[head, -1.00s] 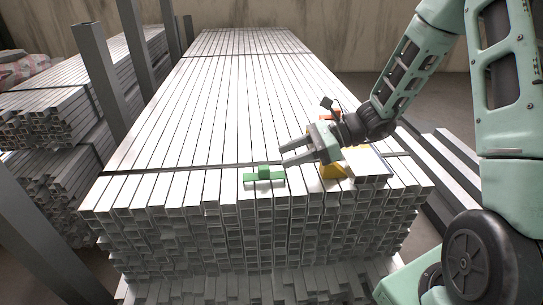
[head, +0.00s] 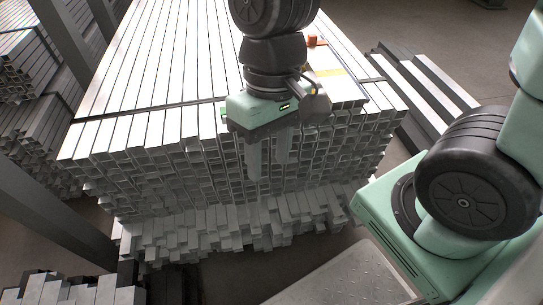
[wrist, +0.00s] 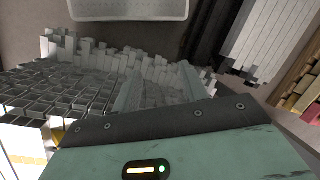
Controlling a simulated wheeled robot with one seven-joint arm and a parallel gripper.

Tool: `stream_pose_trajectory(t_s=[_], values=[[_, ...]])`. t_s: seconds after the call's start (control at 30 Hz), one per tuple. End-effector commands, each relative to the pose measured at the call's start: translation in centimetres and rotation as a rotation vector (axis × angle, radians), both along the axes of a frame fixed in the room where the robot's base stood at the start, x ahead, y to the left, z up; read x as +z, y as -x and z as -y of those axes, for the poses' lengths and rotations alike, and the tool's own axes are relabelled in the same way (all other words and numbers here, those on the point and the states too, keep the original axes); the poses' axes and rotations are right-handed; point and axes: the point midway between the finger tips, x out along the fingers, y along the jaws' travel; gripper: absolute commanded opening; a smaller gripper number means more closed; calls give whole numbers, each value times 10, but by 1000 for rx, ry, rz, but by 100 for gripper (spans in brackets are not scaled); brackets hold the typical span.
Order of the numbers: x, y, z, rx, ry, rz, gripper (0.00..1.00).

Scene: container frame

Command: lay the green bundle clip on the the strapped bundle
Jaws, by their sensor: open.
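The strapped bundle (head: 150,128) of long pale metal tubes fills the middle of the head view, with a dark strap (head: 150,112) across its top near the front end. Only a sliver of the green bundle clip (head: 224,111) shows, on the bundle's top near the strap; my gripper's body hides the rest. My gripper (head: 268,165) is open and points down, its two fingers in front of the tubes' open ends. Nothing shows between the fingers. The wrist view shows the tube ends, but I cannot make out the clip there.
Dark beams (head: 425,85) lie to the right. Grey posts (head: 65,45) and another tube stack (head: 25,65) stand left. Uneven shorter tubes (head: 200,235) stick out below the bundle's front.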

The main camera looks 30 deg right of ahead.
Motion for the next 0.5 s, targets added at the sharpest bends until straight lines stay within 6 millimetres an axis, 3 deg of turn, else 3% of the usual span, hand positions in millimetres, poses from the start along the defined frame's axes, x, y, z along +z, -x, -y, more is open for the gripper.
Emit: stream_pose_trajectory(t_s=[0.1,0.2,0.5], values=[[8,16,-6,262,35,144,43],[11,21,-8,378,49,208,43],[13,22,-9,423,55,233,43]])
